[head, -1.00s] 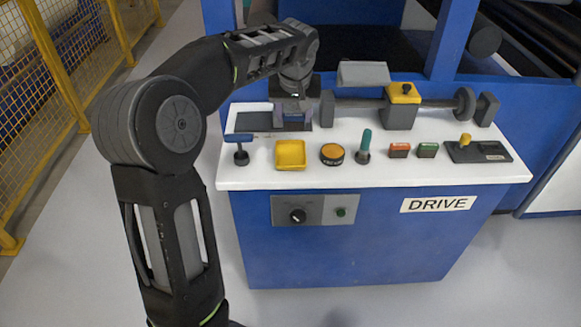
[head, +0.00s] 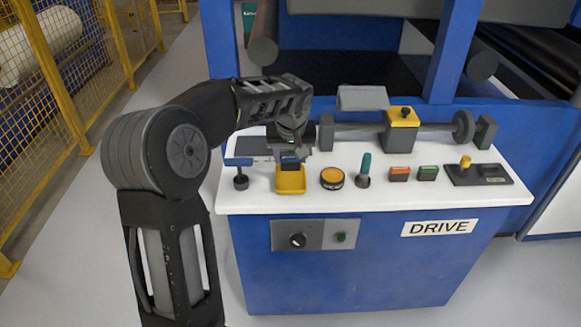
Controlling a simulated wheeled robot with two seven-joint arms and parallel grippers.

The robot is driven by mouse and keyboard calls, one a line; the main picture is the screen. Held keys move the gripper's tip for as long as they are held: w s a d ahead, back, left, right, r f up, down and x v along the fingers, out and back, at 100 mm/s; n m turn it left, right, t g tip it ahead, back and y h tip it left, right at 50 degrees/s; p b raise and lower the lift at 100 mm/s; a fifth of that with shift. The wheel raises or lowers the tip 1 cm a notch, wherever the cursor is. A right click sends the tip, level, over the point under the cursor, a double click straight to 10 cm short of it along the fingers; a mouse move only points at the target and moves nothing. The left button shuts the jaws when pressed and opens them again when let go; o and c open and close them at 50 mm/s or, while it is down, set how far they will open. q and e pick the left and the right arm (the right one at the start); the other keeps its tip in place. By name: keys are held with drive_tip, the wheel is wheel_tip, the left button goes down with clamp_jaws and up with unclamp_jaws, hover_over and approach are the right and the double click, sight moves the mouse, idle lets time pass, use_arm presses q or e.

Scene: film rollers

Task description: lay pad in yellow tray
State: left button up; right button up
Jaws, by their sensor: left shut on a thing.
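The yellow tray (head: 290,182) sits near the front left of the white bench top. My left gripper (head: 290,160) points down over the back of the tray. It is shut on a small dark blue thing, which looks like the pad (head: 290,167). The pad is mostly hidden by the fingers, and I cannot tell whether it touches the tray floor. The front part of the tray shows and is empty. My right gripper is not in view.
A blue-topped stamp (head: 240,163) stands just left of the tray. An orange-topped round tin (head: 332,178) and a teal-handled tool (head: 364,172) stand to the right. A shaft with a yellow-topped block (head: 402,118) runs behind.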

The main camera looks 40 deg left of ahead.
sight(291, 165)
use_arm(q)
drive_tip(key=shift+f, duration=1.85)
drive_tip(key=shift+f, duration=0.15)
drive_tip(key=o, duration=1.5)
drive_tip(key=shift+r, duration=0.3)
drive_tip(key=v, duration=1.1)
drive_tip(key=shift+s+d+r, duration=0.15)
drive_tip(key=shift+d+r, duration=0.05)
drive_tip(key=shift+r, duration=0.15)
